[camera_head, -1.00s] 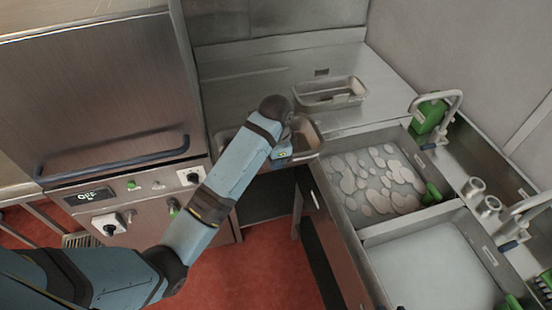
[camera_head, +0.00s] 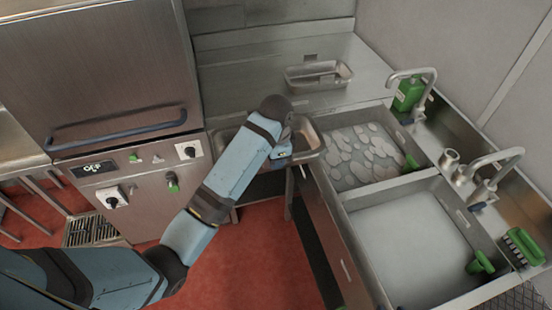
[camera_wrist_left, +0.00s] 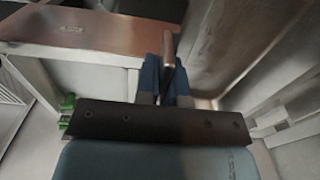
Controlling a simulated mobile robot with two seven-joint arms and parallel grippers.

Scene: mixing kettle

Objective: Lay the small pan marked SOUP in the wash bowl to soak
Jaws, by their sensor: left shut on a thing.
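My left gripper (camera_head: 287,151) is shut on a shallow metal pan (camera_head: 309,136), holding its near side in front of the counter, left of the sinks. The arm hides much of this pan, and no marking on it can be read. In the left wrist view my left gripper (camera_wrist_left: 166,88) points at a flat brownish metal surface, and a thin upright edge stands between the fingers. The wash bowl (camera_head: 333,181), a sunken basin with foam patches on its water, lies just right of the held pan. My right gripper is not in view.
Another metal pan (camera_head: 318,74) stands on the counter at the back. A second basin (camera_head: 405,245) with clear water lies nearer. Taps (camera_head: 490,170), a green bottle (camera_head: 408,93) and green brushes (camera_head: 522,245) line the right side. A hooded machine (camera_head: 100,80) stands left.

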